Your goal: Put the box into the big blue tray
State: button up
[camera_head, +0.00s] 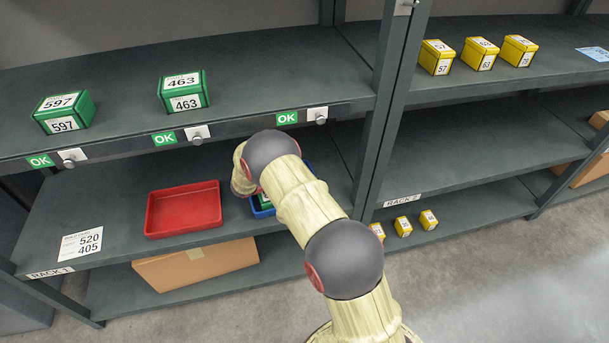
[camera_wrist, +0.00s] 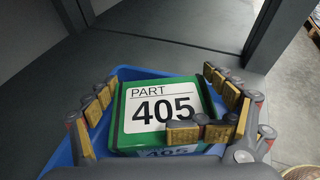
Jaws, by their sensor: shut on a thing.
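A green box (camera_wrist: 135,140) with a white label reading PART 405 fills the middle of the wrist view. My gripper (camera_wrist: 165,105) is shut on it, with padded fingers on its left and right sides and one across its near right corner. The blue tray (camera_wrist: 58,160) shows around the box, which appears within its rim; whether the box touches the tray floor is hidden. In the head view, the blue tray (camera_head: 259,211) stands on the middle shelf, with a bit of green in it, mostly covered by my arm. My gripper is hidden there.
A red tray (camera_head: 184,228) stands left of the blue tray. Green boxes 597 (camera_head: 64,112) and 463 (camera_head: 184,91) sit on the shelf above, whose edge overhangs the trays. A rack post (camera_head: 385,110) rises to the right. A cardboard box (camera_head: 195,267) is below.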

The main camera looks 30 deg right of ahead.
jog(key=o, duration=1.5)
jog(key=shift+o, duration=0.4)
jog(key=shift+a, duration=0.15)
jog(key=p+v, duration=0.4)
jog(key=v, duration=0.7)
jog(key=shift+a+r, duration=0.25)
jog(key=shift+a, duration=0.05)
jog(key=shift+s+a, duration=0.1)
